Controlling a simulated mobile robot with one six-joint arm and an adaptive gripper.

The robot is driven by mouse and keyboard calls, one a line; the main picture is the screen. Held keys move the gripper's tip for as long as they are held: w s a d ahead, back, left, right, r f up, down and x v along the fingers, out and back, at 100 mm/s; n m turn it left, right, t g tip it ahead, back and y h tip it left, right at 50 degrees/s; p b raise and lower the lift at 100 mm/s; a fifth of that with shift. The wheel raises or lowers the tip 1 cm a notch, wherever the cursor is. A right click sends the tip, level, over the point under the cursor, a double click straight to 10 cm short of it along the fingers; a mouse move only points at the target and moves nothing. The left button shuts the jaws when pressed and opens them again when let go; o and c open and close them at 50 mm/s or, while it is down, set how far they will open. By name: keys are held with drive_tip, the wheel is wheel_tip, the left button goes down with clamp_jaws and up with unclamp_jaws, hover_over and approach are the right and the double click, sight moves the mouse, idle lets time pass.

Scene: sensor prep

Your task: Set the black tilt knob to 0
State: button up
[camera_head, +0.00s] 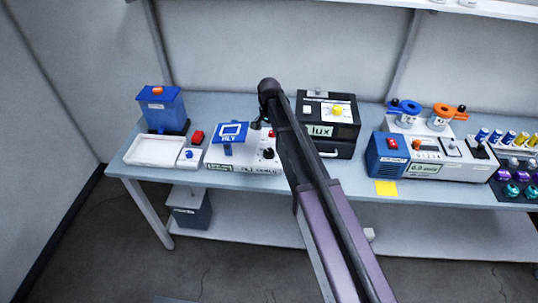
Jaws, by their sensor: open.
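A black knob (268,153) sits on the right part of a white device (243,161) with a blue-framed screen (232,131). It is likely the tilt knob; its setting and the small lettering below it are too small to read. My arm reaches up across the middle of the view and bends down behind the device's right side. My gripper (257,123) shows only as a small dark shape above the device, up and left of the black knob, apart from it. It is open, with nothing seen in it; my arm partly hides it.
A black lux box (343,134) with a yellow knob stands right of my arm. Left are a blue hopper (160,109), a white tray (152,150) and a red button (197,137). A white and blue machine (440,157) and several coloured vials (495,137) stand farther right.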

sight(269, 151)
drive_tip(key=shift+f+b, duration=5.2)
drive_tip(key=shift+f, duration=0.25)
drive_tip(key=c, duration=1.1)
